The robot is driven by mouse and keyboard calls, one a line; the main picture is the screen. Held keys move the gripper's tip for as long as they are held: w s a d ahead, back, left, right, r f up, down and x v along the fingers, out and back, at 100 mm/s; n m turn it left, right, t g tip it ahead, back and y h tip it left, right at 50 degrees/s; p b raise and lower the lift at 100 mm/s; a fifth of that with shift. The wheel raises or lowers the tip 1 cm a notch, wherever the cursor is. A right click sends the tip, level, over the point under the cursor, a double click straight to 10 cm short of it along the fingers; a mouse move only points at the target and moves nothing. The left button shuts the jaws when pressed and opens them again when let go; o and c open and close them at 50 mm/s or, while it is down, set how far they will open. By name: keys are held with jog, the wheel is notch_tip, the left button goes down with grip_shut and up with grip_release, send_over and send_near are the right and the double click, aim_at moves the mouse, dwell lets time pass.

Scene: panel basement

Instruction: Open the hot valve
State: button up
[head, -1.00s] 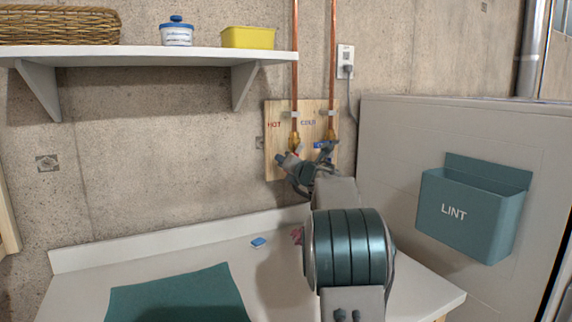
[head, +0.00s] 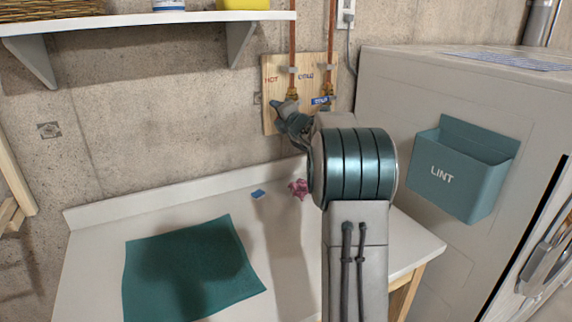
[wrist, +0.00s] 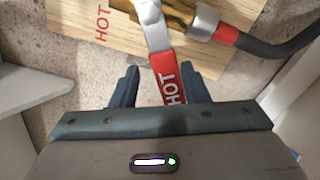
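The hot valve (head: 293,94) is a brass fitting on a copper pipe, on a wooden board (head: 269,92) marked HOT and COLD. In the wrist view its red lever (wrist: 166,74), lettered HOT, hangs from a grey metal arm and points down toward my gripper's palm. My gripper (wrist: 160,74) is open, with one dark finger on each side of the lever. The right finger is closer to the lever than the left, and I cannot tell whether it touches. In the head view my gripper (head: 280,108) is at the hot valve, partly hidden by my arm.
The cold valve's blue lever (head: 321,101) is just to the right. A dryer with a LINT bin (head: 455,175) stands at the right. The worktop below holds a teal cloth (head: 190,265), a blue item (head: 258,194) and a pink item (head: 298,188). A shelf (head: 130,22) is above left.

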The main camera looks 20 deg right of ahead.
jog(key=s+r+m+p, duration=0.2)
jog(key=s+m+p, duration=0.2)
jog(key=s, duration=1)
jog(key=s+a+f+m+g+h, duration=0.1)
jog(key=s+a+f+m+g, duration=0.2)
jog(key=s+m, duration=0.4)
jog(key=s+a+f+m+g+h+p, duration=0.1)
jog(key=s+a+f+m+g+h, duration=0.1)
jog(key=s+a+f+m+g, duration=0.2)
jog(key=s+a+m+g, duration=0.1)
jog(key=s+a+m, duration=0.1)
jog(key=a, duration=0.1)
jog(key=shift+s+a+f+m+h, duration=0.15)
jog(key=shift+s+a+m+h, duration=0.15)
jog(key=shift+s+m, duration=0.1)
jog(key=shift+w, duration=0.1)
